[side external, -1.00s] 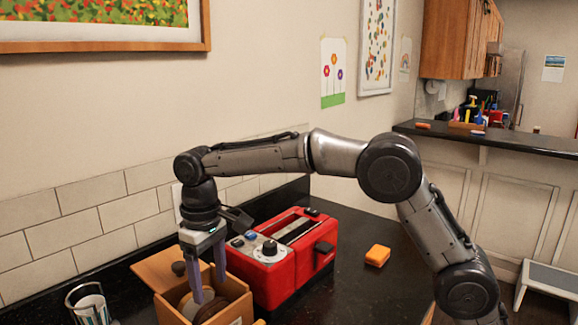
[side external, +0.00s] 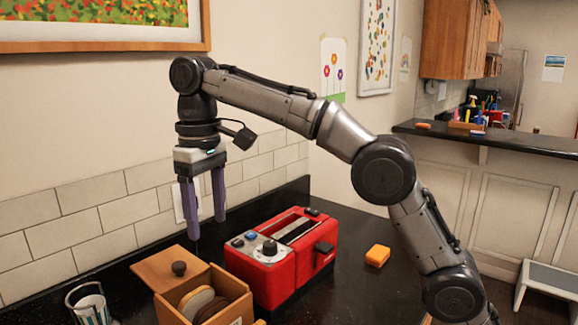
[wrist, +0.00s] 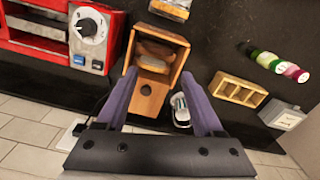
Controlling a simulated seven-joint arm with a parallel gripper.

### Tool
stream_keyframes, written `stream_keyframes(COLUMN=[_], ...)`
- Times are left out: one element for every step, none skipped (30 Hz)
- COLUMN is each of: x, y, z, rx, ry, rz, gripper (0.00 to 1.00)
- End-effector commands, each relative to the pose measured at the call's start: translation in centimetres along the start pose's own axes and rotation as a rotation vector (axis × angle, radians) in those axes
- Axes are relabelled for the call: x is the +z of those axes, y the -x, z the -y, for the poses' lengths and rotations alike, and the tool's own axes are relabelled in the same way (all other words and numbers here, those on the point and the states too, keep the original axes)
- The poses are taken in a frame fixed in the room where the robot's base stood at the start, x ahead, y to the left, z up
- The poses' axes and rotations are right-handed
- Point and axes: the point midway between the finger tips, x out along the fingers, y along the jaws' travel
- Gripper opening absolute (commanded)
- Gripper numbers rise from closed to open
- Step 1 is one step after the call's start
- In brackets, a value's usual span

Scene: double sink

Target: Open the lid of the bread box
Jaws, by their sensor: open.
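The bread box (side external: 236,314) is a small wooden box at the bottom of the side view, and it also shows in the wrist view (wrist: 179,54). Its wooden lid (side external: 160,265) has a dark round knob (side external: 179,268) and sits toward the wall side, off the opening. Bread slices (side external: 203,301) show inside the uncovered part. The lid also shows in the wrist view (wrist: 150,106). My gripper (side external: 207,228) points down with its purple fingers apart and empty, well above the box and lid.
A red toaster (side external: 290,258) stands right beside the box. A striped cup (side external: 91,309) is at the left, and an orange block (side external: 377,255) lies to the right. The tiled wall (side external: 95,227) is behind. A wooden tray (wrist: 238,89) shows in the wrist view.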

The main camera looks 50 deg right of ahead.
Motion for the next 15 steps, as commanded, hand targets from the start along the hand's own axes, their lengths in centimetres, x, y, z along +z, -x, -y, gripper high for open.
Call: stream_keyframes(x=[0.4, 0.6, 0.8, 1.0, 1.4, 1.8, 2.1, 2.4, 2.9, 3.3, 3.7, 4.3, 4.7, 5.1, 5.7], y=[0.9, 1.4, 1.9, 2.4, 2.8, 3.2, 3.6, 4.0, 4.5, 4.8, 5.0, 5.4, 5.7, 6.0, 6.3], z=[-0.6, -0.9, -1.2, -1.5, -1.7, -2.0, -2.2, -2.4, -2.7, -2.9, -3.1, -3.4, -3.7, -3.9, -4.2], rx=[-0.002, -0.003, -0.005, -0.006, -0.006, -0.007, -0.007, -0.008, -0.008, -0.008, -0.008, -0.009, -0.009, -0.009, -0.009], ry=[-0.012, -0.017, -0.024, -0.029, -0.032, -0.038, -0.042, -0.046, -0.052, -0.056, -0.060, -0.066, -0.071, -0.075, -0.081], rz=[-0.020, -0.029, -0.041, -0.050, -0.055, -0.063, -0.069, -0.076, -0.082, -0.085, -0.088, -0.093, -0.096, -0.100, -0.104], gripper=[0.69, 0.69, 0.69, 0.69, 0.69, 0.69, 0.69, 0.69, 0.69, 0.69, 0.69, 0.69, 0.69, 0.69, 0.69])
